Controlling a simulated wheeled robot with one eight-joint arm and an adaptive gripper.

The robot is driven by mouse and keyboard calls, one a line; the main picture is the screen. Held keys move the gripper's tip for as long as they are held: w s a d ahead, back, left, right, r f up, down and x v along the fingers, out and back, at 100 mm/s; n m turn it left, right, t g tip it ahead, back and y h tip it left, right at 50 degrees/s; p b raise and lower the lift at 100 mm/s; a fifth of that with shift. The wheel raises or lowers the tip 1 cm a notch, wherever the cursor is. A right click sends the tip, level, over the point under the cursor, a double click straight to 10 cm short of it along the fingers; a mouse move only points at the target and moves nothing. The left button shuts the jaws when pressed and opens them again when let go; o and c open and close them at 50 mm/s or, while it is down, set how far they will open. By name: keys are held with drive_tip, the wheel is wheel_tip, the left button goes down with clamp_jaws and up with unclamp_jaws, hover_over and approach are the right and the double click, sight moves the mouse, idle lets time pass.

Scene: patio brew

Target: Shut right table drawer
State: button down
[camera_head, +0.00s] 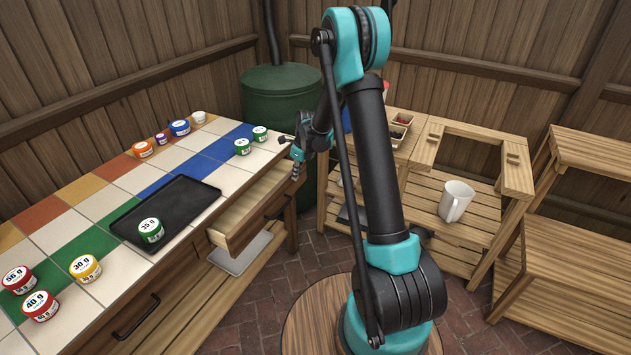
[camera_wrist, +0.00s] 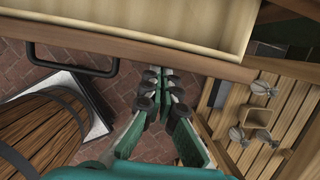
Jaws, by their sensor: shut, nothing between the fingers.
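The right table drawer (camera_head: 232,240) stands pulled out from under the tiled table, an open wooden box that looks empty. Its front carries a dark handle (camera_head: 280,208). In the wrist view the drawer's front edge (camera_wrist: 200,60) crosses the top, and the dark bar handle (camera_wrist: 72,68) is at the upper left. My gripper (camera_head: 296,172) is shut and empty, at the drawer's right end in the head view. In the wrist view its fingertips (camera_wrist: 160,74) are close by the front edge, right of the handle. I cannot tell if they touch it.
The table (camera_head: 121,262) holds several labelled jars and a black tray (camera_head: 180,205). A left drawer handle (camera_head: 137,318) is below its edge. A green barrel (camera_head: 282,100) stands behind. A wooden bench with a white mug (camera_head: 455,202) is at the right. Brick floor (camera_head: 262,318) lies between.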

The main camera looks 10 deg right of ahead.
drive_tip(key=w+a, duration=0.2)
drive_tip(key=a, duration=0.1)
drive_tip(key=w+a, duration=0.1)
drive_tip(key=a, duration=0.1)
drive_tip(key=shift+w+a, duration=0.1)
drive_tip(key=shift+w, duration=0.25)
